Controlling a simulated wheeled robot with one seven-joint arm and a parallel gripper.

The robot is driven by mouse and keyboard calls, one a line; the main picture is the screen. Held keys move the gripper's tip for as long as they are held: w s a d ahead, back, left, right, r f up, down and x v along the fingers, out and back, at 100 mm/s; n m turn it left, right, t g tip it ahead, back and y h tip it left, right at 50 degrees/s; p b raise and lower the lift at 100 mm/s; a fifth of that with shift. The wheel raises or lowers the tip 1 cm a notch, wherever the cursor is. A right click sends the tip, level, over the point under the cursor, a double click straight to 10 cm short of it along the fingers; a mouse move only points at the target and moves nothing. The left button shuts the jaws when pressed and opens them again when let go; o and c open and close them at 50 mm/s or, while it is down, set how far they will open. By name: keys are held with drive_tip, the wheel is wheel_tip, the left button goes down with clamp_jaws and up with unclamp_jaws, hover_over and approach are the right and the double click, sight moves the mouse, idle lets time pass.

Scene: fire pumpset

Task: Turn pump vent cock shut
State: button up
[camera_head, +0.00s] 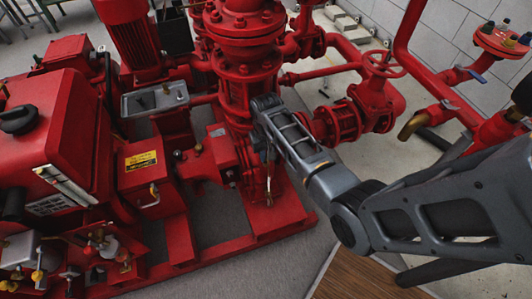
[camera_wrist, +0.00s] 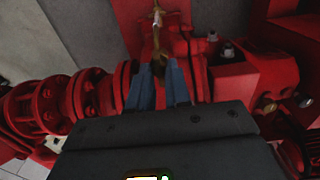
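The pump vent cock (camera_wrist: 157,38) is a small brass fitting with a thin, pale-tipped stem at the top middle of the wrist view. It stands against the red pump casing (camera_wrist: 188,50). In the head view a thin brass and pale part (camera_head: 268,187) shows just below my gripper (camera_head: 266,152). In the wrist view the two blue fingers of my gripper (camera_wrist: 158,72) are apart, with the lower brass part between their tips. Gaps show beside the brass, and contact is unclear. The lower end of the cock is partly hidden by the fingers.
A flanged red pipe (camera_wrist: 85,92) runs left of the fingers, and a red block with bolts (camera_wrist: 255,85) stands right. In the head view, a red handwheel valve (camera_head: 378,85) stands behind my arm. A red control box (camera_head: 148,180) is left of my gripper.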

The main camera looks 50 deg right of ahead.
clamp_jaws()
drive_tip(key=shift+m+p, duration=0.3)
drive_tip(key=m+p, duration=0.1)
drive_tip(key=m, duration=0.1)
drive_tip(key=shift+w+r+m+p, duration=0.1)
drive_tip(key=shift+r+m+p, duration=0.05)
drive_tip(key=shift+m+p, duration=0.15)
drive_tip(key=m+p, duration=0.2)
drive_tip(key=m, duration=0.2)
drive_tip(key=shift+a+m, duration=0.1)
drive_tip(key=shift+m, duration=0.2)
drive_tip(key=m+p, duration=0.1)
drive_tip(key=m, duration=0.4)
drive_tip(key=shift+m+p, duration=0.65)
drive_tip(key=shift+m, duration=1.85)
